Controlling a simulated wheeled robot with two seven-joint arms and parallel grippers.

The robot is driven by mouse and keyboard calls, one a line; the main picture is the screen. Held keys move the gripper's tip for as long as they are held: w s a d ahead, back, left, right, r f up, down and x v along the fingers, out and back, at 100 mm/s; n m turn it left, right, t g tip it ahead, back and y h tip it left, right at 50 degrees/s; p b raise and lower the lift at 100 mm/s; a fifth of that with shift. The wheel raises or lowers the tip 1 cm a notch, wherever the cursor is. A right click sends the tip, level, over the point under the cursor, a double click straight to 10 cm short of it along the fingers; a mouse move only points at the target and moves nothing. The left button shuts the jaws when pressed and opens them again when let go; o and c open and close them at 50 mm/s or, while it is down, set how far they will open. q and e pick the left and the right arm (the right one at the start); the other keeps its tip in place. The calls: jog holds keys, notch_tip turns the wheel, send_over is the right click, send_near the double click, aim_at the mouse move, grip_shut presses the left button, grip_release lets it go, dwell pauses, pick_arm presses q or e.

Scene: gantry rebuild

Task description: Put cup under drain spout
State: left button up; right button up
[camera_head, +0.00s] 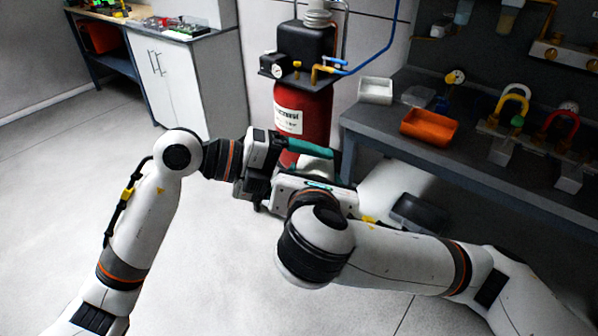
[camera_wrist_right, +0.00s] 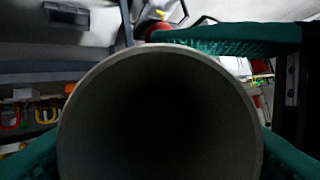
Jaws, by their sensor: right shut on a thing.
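The cup (camera_wrist_right: 160,115) fills the right wrist view as a round grey rim with a dark inside. My right gripper (camera_head: 318,184) is shut on it, with teal fingers at both lower corners of that view. In the head view I cannot clearly make out the cup among the grippers. My left gripper (camera_head: 300,149) is close beside the right one; a teal finger crosses above the rim in the wrist view. Its opening is unclear. Behind the grippers stands a red tank (camera_head: 303,110) with a black top. A brass outlet (camera_head: 322,72) with a blue lever sticks out there, possibly the drain spout.
A dark workbench (camera_head: 470,178) on the right carries an orange tray (camera_head: 429,127), a white bin (camera_head: 375,90) and several coloured hooked fittings. A blue hose (camera_head: 385,50) runs beside the tank. A white cabinet (camera_head: 168,85) stands at the back left. The floor at left is clear.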

pick_arm(q)
jog(key=c, duration=0.9)
jog(key=shift+c, duration=0.6)
pick_arm(e)
jog(key=o, duration=1.1)
pick_arm(q)
jog(key=shift+c, duration=0.2)
pick_arm(e)
jog(key=shift+o, duration=0.2)
